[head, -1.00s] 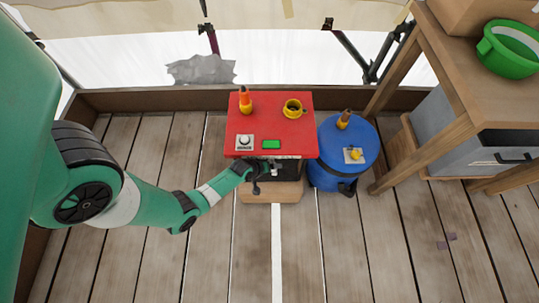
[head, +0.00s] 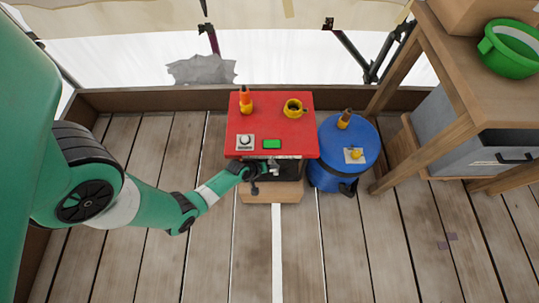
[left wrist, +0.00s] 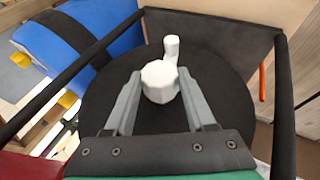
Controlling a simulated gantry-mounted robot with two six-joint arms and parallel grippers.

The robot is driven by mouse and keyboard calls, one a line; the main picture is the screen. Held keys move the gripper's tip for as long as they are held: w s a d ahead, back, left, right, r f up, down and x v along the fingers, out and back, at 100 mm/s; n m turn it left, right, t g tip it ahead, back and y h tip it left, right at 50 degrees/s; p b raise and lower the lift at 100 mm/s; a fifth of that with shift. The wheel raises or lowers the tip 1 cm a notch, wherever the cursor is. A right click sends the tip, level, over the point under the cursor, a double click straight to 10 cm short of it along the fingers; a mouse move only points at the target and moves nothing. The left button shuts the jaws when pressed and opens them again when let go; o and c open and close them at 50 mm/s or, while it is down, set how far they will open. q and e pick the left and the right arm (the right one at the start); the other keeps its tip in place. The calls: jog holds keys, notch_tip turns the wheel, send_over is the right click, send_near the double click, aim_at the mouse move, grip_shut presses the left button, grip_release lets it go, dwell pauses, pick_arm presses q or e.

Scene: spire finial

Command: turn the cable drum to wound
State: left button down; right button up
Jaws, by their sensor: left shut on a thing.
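The cable drum shows in the left wrist view as a round black disc (left wrist: 215,100) with a white faceted knob (left wrist: 160,82) at its middle and a smaller white peg (left wrist: 171,45) beside it. My left gripper (left wrist: 160,88) is shut on the white knob, one grey finger on each side. In the head view my left gripper (head: 262,172) reaches the front of the red-topped box (head: 270,125), just under its front edge. The drum is mostly hidden there under the red top. My right gripper is in neither view.
A blue barrel (head: 348,150) stands close on the right, then a wooden table (head: 480,90). The plank floor in front is clear.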

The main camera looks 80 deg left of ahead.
pick_arm(q)
jog(key=shift+s+f+n+t+h, duration=0.2)
jog(key=shift+f+n+t, duration=0.1)
jog(key=shift+t, duration=0.75)
jog(key=shift+s+f+n+t+h, duration=0.2)
jog(key=shift+n+t, duration=0.1)
jog(key=shift+t, duration=0.75)
jog(key=shift+w+r+t, duration=0.1)
jog(key=shift+r+t, duration=0.05)
jog(key=shift+t, duration=0.15)
jog(key=shift+c, duration=1.2)
grip_release()
jog(key=shift+w+r, duration=0.1)
